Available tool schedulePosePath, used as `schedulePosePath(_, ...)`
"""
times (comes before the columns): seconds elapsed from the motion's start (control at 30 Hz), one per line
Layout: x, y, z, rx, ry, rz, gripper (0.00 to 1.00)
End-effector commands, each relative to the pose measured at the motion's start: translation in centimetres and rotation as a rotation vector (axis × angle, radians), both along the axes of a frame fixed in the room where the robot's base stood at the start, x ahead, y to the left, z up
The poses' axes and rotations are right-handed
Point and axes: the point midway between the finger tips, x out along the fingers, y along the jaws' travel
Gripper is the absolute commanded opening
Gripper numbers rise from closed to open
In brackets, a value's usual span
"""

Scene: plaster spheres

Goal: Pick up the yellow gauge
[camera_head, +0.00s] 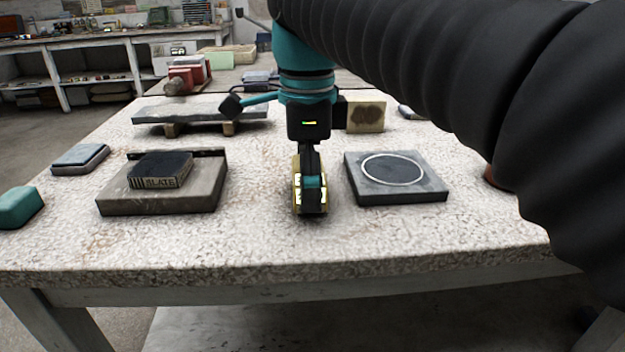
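My gripper (311,190) points straight down at the middle of the table, in front of the camera. A yellow piece (296,180), which looks like the yellow gauge, shows at the left edge of the fingers, with bright yellow patches beside them. The fingers and a teal part cover most of it. I cannot tell whether the fingers are closed on it or only around it, nor whether it touches the table.
A dark block marked SLATE (160,170) lies on a grey slab (150,203) at left. A dark square plate with a white ring (395,195) lies at right. Behind are a raised stone slab (185,112) and a cream block (366,115). The table (250,245) is clear in front.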

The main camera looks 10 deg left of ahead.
Motion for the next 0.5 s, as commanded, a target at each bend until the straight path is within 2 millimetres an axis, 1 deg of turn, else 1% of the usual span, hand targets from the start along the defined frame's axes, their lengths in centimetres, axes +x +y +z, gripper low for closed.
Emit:
schedulePosePath(0.07,0.00,0.00,0.03,0.000,0.000,0.000,1.00)
schedulePosePath(0.1,0.00,0.00,0.04,0.000,0.000,0.000,0.97)
schedulePosePath(0.17,0.00,0.00,0.04,0.000,0.000,0.000,0.82)
schedulePosePath(0.2,0.00,0.00,0.04,0.000,0.000,0.000,0.72)
schedulePosePath(0.27,0.00,0.00,0.03,0.000,0.000,0.000,0.57)
schedulePosePath(0.3,0.00,0.00,0.04,0.000,0.000,0.000,0.52)
schedulePosePath(0.5,0.00,0.00,0.07,0.000,0.000,0.000,0.52)
